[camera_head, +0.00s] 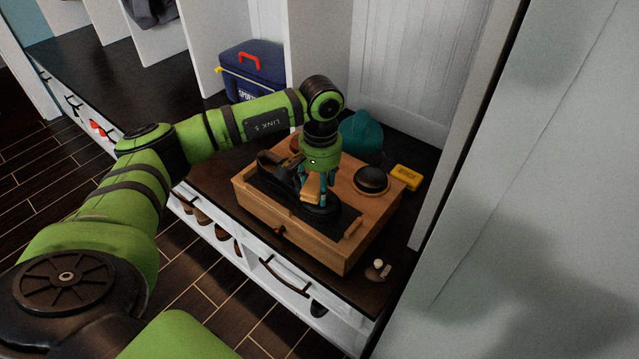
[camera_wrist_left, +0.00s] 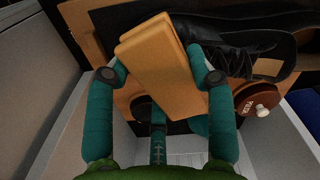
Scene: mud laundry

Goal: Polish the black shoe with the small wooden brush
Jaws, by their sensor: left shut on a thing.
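The black shoe (camera_head: 276,163) lies on a dark mat on top of a wooden box (camera_head: 354,250). Its laces show in the left wrist view (camera_wrist_left: 238,62). My left gripper (camera_head: 314,184) is over the shoe, pointing down. It is shut on the small wooden brush (camera_head: 311,190), a light wooden block that shows large between the fingers in the left wrist view (camera_wrist_left: 165,70). The gripper hides part of the shoe. I cannot tell whether the brush touches the shoe. My right gripper is not in view.
A black round object (camera_head: 371,179) sits on the box's right side. A brown tin (camera_wrist_left: 255,96) is beside the shoe. A yellow item (camera_head: 406,177) and a teal soft item (camera_head: 362,134) lie behind. A blue cooler (camera_head: 252,72) stands farther back. A wall borders the right.

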